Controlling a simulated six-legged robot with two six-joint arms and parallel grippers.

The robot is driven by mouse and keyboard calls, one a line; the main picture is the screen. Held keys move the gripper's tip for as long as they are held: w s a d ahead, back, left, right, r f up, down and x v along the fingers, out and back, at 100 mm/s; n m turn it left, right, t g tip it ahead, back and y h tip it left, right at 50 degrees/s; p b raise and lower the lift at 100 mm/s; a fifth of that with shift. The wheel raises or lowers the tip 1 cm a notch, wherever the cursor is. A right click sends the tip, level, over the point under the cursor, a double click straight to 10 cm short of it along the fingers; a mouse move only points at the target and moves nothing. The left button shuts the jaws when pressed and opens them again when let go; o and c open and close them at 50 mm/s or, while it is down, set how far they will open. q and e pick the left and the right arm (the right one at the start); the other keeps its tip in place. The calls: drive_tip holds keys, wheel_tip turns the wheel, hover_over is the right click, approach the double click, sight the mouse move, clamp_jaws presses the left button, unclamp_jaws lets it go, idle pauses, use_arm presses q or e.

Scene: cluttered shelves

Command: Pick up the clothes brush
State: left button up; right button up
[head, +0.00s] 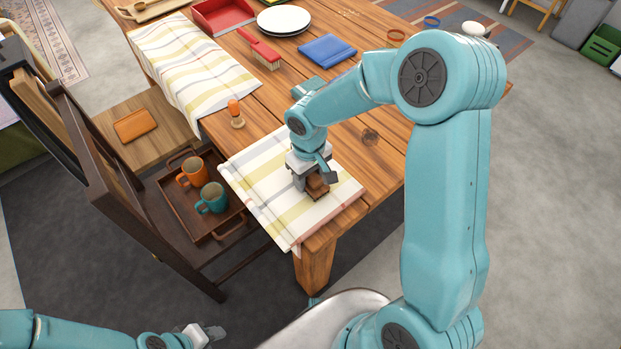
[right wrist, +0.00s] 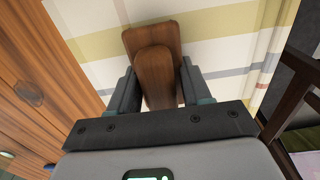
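The clothes brush (head: 317,188) is brown wood and is at the striped cloth on the near corner of the table. In the right wrist view the brush (right wrist: 153,42) shows a wide end and a rounded part towards the palm. My right gripper (right wrist: 158,88) is over it with one finger on each side. A thin light gap shows beside the right finger, so it looks open around the brush. Bristles are hidden. My left gripper (head: 207,334) is at the bottom edge of the head view, away from the table; its opening is unclear.
The striped cloth (head: 270,205) hangs over the table edge. Left of it, a brown tray (head: 238,225) on a chair holds an orange mug (head: 191,174) and a teal mug (head: 212,199).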

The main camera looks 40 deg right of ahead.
drive_tip(key=shift+r, duration=0.1)
wheel_tip(320, 180, up, 20)
drive_tip(key=p, duration=0.1)
drive_tip(key=shift+p, duration=0.3)
idle(0.4)
drive_tip(key=o, duration=0.4)
drive_tip(key=c, duration=0.4)
